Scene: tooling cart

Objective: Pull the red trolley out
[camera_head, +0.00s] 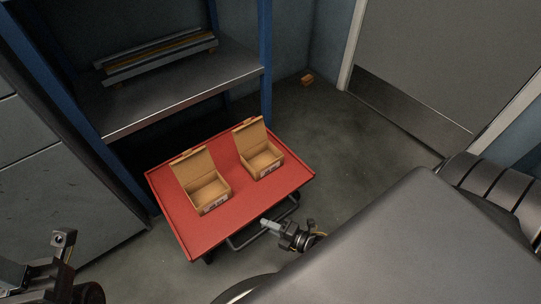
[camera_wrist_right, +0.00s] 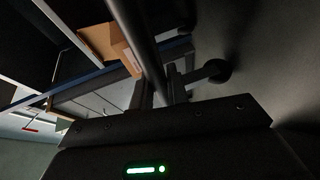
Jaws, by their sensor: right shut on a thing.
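The red trolley (camera_head: 225,226) stands partly out from under the shelf, its flat red top carrying two open cardboard boxes, one left (camera_head: 208,193) and one right (camera_head: 262,161). A dark tubular handle (camera_head: 240,244) runs along its near edge. My right gripper (camera_head: 266,224) is at the handle and shut on it. In the right wrist view the dark bar (camera_wrist_right: 138,40) passes down to the fingers (camera_wrist_right: 160,95); the exact contact is dark. My left arm's end (camera_head: 62,242) shows at the lower left, apart from the trolley; its jaw state is unclear.
A blue-posted rack with a grey shelf (camera_head: 180,92) stands behind the trolley, holding long metal bars (camera_head: 160,57). A grey cabinet (camera_head: 60,170) is at left, a door (camera_head: 440,60) at right. Free floor (camera_head: 345,135) lies right of the trolley. A small orange-brown object (camera_head: 307,79) lies near the wall.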

